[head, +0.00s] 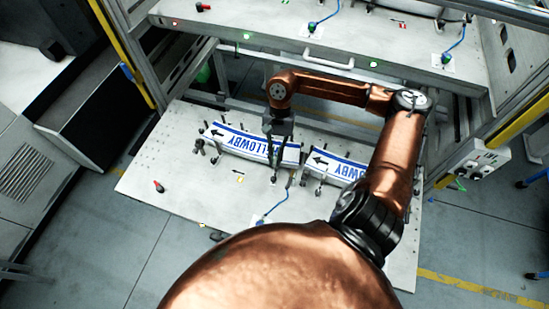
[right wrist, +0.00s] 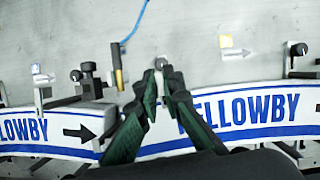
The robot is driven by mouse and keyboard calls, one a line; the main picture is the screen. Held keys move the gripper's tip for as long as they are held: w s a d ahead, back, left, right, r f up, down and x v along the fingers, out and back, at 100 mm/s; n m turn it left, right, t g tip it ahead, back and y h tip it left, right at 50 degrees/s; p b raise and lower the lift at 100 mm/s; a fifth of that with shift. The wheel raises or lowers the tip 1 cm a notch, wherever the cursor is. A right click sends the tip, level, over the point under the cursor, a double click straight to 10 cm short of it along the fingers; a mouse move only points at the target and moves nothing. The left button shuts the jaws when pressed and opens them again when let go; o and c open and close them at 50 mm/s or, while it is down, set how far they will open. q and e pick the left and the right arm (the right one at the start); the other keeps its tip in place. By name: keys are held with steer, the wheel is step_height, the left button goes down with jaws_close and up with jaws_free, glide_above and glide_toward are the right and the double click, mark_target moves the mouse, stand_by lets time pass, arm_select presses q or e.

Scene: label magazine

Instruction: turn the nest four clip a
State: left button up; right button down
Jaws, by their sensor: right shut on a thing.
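My right gripper (head: 275,163) reaches down over the tray's lower edge of the left label strip (head: 233,140), which reads "ELLOWBY" in blue and white. In the right wrist view its fingers (right wrist: 164,82) close around a small grey clip (right wrist: 161,64) beside the label strip (right wrist: 240,112). The clip's lower part is hidden behind the fingers. Which nest number it belongs to cannot be read. In the head view the clip is hidden by the gripper. My left gripper is not in view.
A second label strip (head: 336,167) lies to the right on the same grey plate (head: 150,180). Several dark clips and posts (right wrist: 88,78) stand along the strips. A blue cable (head: 273,207) runs near the front. An upper shelf (head: 270,30) overhangs behind.

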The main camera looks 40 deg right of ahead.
stand_by(0.3)
steer(key=c, duration=2.1)
jaws_free()
steer(key=shift+w+r, duration=0.1)
steer(key=v, duration=1.1)
steer(key=shift+w+d+r, duration=0.1)
steer(key=shift+r, duration=0.3)
